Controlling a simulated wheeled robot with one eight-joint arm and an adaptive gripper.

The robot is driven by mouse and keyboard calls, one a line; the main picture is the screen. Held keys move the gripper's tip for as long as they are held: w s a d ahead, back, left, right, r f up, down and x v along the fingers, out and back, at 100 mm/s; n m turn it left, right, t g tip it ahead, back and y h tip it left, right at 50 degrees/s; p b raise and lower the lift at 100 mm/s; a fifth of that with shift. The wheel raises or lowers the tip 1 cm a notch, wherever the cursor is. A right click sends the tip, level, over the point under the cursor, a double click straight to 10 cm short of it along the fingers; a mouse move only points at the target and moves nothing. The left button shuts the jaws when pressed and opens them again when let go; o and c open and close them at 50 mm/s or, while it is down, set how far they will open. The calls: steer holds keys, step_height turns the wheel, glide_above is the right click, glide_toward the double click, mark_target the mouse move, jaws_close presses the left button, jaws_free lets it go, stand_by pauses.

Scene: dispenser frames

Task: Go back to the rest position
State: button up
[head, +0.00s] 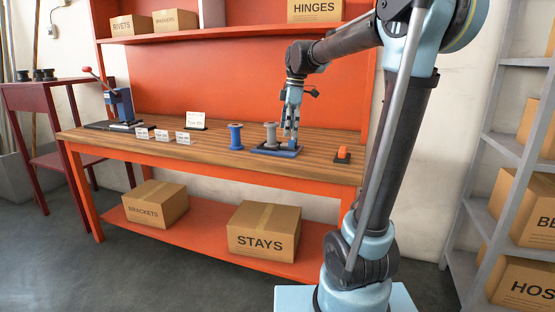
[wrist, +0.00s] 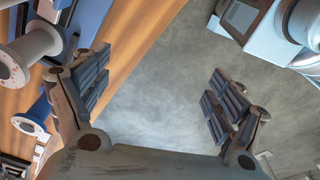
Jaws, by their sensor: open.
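My gripper (head: 290,132) hangs pointing down in front of the wooden workbench (head: 200,152). In the wrist view my gripper (wrist: 160,88) is open, with only grey floor between its dark finger pads. A grey spool (head: 271,134) stands on a blue-and-dark fixture (head: 264,151) close to the gripper's left. A blue spool (head: 236,137) stands upright farther left on the bench. The grey spool (wrist: 30,55) and blue spool (wrist: 33,120) lie left of the fingers in the wrist view, apart from them.
White label cards (head: 183,137) and a blue lever press (head: 121,104) stand to the left. An upper shelf (head: 230,34) holds boxes. A grey rack (head: 500,145) stands at right.

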steer(key=s+d+f+m, duration=0.5)
steer(key=s+f+m, duration=0.1)
steer(key=s+f, duration=0.2)
steer(key=s+d+f+m+t+h, duration=0.1)
steer(key=s+d+f+m, duration=0.4)
steer(key=s+f, duration=0.3)
steer(key=s+d+f+m+t, duration=0.1)
steer(key=s+d+f+m, duration=0.4)
steer(key=s, duration=0.5)
step_height(320, 180, down, 3)
steer(key=m, duration=0.2)
steer(key=shift+s+m, duration=0.25)
steer(key=shift+m, duration=0.05)
steer(key=shift+w+f, duration=0.2)
steer(key=shift+w, duration=0.25)
